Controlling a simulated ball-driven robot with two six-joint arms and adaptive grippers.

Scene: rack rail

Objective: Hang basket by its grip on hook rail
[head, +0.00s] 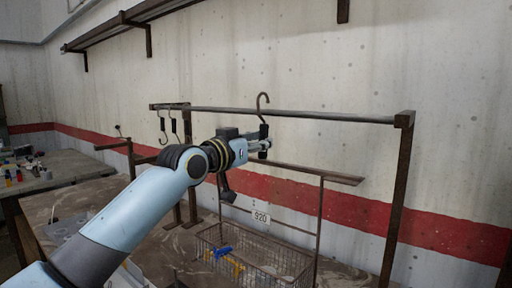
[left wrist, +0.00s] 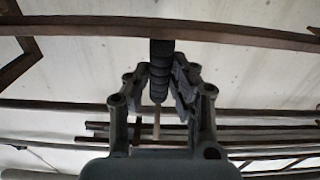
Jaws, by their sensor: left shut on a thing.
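The hook rail (head: 330,117) is a dark bar across the rack in front of the wall. My left gripper (head: 264,145) is shut on a black grip (head: 263,130) topped by an open metal hook (head: 262,98). The hook stands upright, its curve above the rail; I cannot tell whether it is in front of or over it. In the left wrist view the ribbed black grip (left wrist: 161,70) sits between both fingers, with a thin rod below. The wire basket (head: 290,262) is low, below the gripper; its link to the grip is hidden. My right gripper is not in view.
A lower brown bar (head: 310,173) crosses behind the gripper. A workbench (head: 60,178) stands left.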

